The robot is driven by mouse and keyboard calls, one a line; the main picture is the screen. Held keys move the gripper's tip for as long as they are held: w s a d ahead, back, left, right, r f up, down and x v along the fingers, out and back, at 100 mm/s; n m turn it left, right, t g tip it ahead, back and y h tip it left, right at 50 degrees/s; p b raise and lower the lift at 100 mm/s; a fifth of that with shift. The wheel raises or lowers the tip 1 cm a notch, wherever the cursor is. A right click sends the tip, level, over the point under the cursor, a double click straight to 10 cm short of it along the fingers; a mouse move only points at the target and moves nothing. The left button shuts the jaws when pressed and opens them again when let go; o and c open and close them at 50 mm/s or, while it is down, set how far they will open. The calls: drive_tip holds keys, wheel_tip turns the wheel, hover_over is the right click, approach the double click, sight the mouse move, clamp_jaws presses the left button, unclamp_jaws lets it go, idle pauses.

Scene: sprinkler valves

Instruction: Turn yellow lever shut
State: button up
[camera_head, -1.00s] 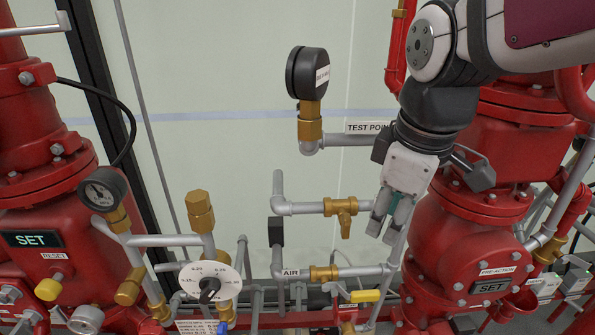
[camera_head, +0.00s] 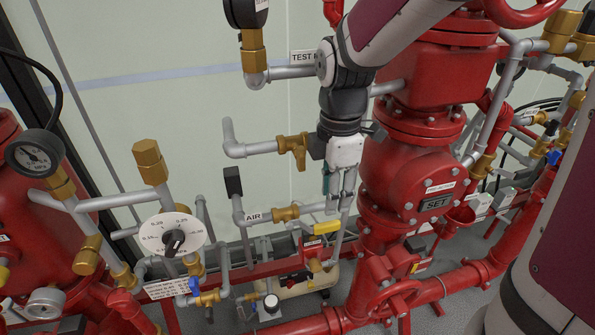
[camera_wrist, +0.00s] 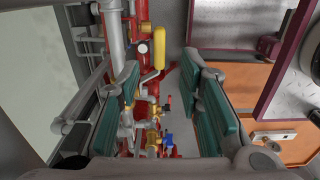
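The yellow lever (camera_head: 327,227) sits on a valve low at the centre of the head view, just right of the AIR pipe and over a red pipe. It also shows in the wrist view (camera_wrist: 160,47), upright in the picture, beyond and between my finger pads. My gripper (camera_head: 338,205) points down just above and slightly right of the lever in the head view. In the wrist view my gripper (camera_wrist: 165,90) is open, with two green pads well apart and nothing between them. Whether a finger touches the lever cannot be told, but a gap seems to show.
A brass valve (camera_head: 293,147) and the AIR pipe's brass fitting (camera_head: 285,213) are close left of my gripper. A large red valve body (camera_head: 400,190) stands close on the right. A white dial (camera_head: 172,236) is at lower left. Red pipes run below.

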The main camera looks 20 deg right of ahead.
sight(329, 223)
wheel_tip(329, 223, down, 8)
drive_tip(key=shift+r, duration=0.15)
idle(0.3)
clamp_jaws()
